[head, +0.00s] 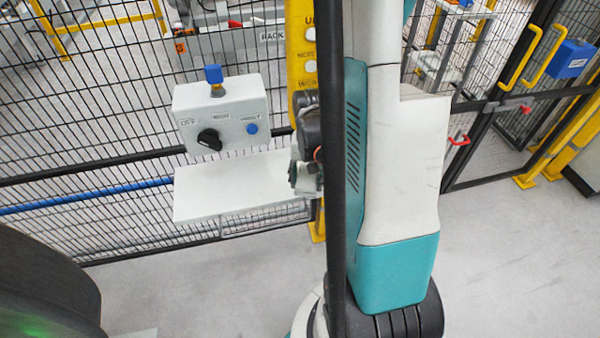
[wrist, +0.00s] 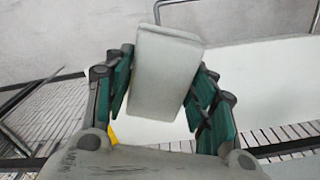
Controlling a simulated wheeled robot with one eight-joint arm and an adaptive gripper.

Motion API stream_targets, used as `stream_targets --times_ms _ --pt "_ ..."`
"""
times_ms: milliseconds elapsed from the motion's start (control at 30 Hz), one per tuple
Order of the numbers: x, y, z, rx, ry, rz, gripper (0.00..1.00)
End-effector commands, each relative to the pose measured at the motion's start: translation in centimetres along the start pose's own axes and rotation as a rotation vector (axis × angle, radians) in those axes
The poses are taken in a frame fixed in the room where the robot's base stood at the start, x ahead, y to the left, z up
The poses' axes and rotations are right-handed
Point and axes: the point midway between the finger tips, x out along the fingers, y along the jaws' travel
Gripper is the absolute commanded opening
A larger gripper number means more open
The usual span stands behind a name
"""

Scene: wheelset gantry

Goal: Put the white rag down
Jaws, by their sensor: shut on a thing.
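The white rag (wrist: 163,72) shows in the wrist view as a pale, block-shaped piece, slightly tilted. My gripper (wrist: 163,85) is shut on it, with a green-padded finger at each side. In the head view my gripper (head: 306,178) is at the right end of a white shelf (head: 215,197), partly hidden behind my arm. I cannot make out the rag clearly in the head view. In the wrist view the white shelf surface (wrist: 275,85) lies beyond and to the right of the rag. I cannot tell whether the rag touches it.
A white control box (head: 222,112) with a black knob and blue buttons stands just above the shelf. Black mesh fence (head: 110,115) runs behind it. A yellow post (head: 300,45) rises near my gripper. The visible shelf top is bare to the left.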

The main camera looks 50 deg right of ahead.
Motion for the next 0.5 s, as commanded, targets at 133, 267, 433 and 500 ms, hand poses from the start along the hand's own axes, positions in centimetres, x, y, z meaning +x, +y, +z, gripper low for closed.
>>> stream_targets --times_ms 133,267,433,500 --pt "0.2 -1.4 -3.3 -0.001 0.0 0.0 0.21" --pt "0.2 -2.4 -5.8 -0.001 0.0 0.0 0.21" --pt "1.8 -3.0 -7.2 -0.001 0.0 0.0 0.21" --pt "2.5 -2.9 -7.1 -0.001 0.0 0.0 0.21"
